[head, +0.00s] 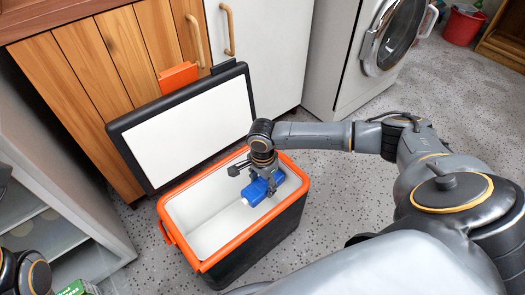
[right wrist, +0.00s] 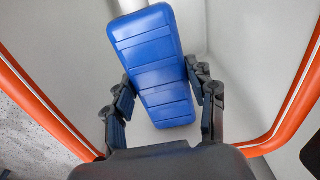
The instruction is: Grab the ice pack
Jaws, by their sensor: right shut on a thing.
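The blue ice pack (head: 256,193) is inside the open cooler (head: 205,265), in the upper part of its white interior near the orange rim. My right gripper (head: 262,183) reaches down into the cooler from above and is shut on the ice pack. In the right wrist view the ridged blue ice pack (right wrist: 155,60) sits tilted between the two fingers of the gripper (right wrist: 160,88), one on each side. Whether the pack touches the cooler floor cannot be told. My left gripper does not show; only part of my left arm is at the lower left edge.
The cooler's lid (head: 190,125) stands open at its back, against wooden cabinet doors (head: 90,85). A white cabinet door (head: 265,50) and a washing machine (head: 350,60) stand behind. Grey shelving (head: 50,215) is at left. Speckled floor (head: 340,195) is clear to the right.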

